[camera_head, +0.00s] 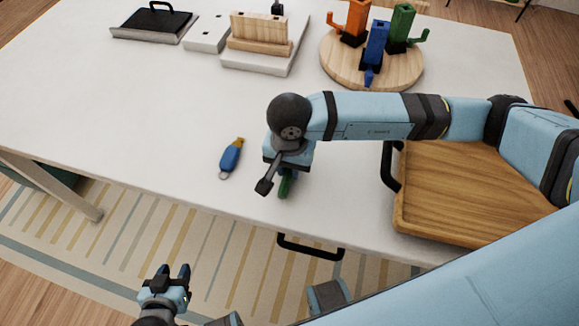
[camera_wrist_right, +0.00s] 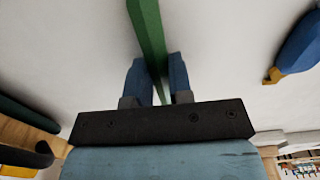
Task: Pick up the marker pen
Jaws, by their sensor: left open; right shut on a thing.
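The marker pen, a long green bar (camera_wrist_right: 148,35), runs between the two blue fingers of my right gripper (camera_wrist_right: 157,68) in the right wrist view. The fingers are shut on it. In the head view its green end (camera_head: 286,185) shows just below my right gripper (camera_head: 287,170), close over the white table near its front edge; the rest is hidden by the gripper and wrist. I cannot tell whether it touches the table. My left gripper (camera_head: 180,272) is open and empty, below the table's front edge over the rug.
A blue and yellow item with a ring (camera_head: 231,157) lies left of my right gripper. A wooden tray (camera_head: 470,190) with a black handle is at right. A round wooden board (camera_head: 340,77) with colored figures and white blocks stand at the back. The left table (camera_head: 110,110) is clear.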

